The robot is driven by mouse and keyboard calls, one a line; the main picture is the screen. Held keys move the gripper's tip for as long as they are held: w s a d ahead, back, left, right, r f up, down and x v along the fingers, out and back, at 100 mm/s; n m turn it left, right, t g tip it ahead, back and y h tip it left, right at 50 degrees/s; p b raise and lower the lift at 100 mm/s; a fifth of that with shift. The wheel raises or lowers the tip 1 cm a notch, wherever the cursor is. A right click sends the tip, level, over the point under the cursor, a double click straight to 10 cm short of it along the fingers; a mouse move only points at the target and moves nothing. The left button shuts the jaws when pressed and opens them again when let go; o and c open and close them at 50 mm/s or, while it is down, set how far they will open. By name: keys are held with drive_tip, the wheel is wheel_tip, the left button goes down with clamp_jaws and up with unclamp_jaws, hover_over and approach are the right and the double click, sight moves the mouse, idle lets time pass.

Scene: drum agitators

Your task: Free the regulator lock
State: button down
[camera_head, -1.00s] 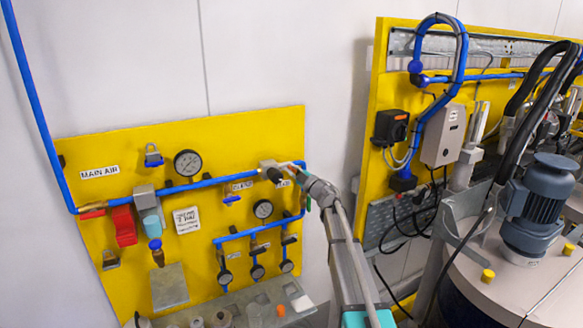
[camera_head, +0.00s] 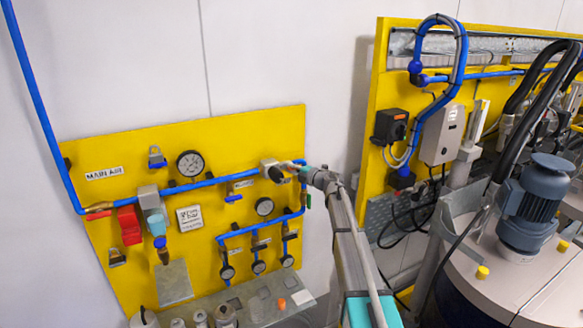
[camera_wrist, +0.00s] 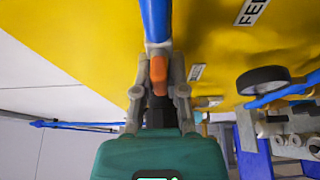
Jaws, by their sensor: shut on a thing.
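A dark part shows just below the orange piece, between the fingers. The exact contact and the regulator body behind are partly hidden.
Gauges (camera_head: 190,163) and smaller regulators (camera_head: 228,271) sit on the same board, close below and left. A grey shelf (camera_head: 262,303) with jars stands beneath. A second yellow board (camera_head: 375,130) and a drum with a blue motor (camera_head: 535,200) are at the right.

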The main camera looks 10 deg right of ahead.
idle(0.4)
drive_tip(key=c, duration=0.7)
unclamp_jaws()
drive_tip(key=shift+s, duration=0.1)
drive_tip(key=shift+v, duration=5.95)
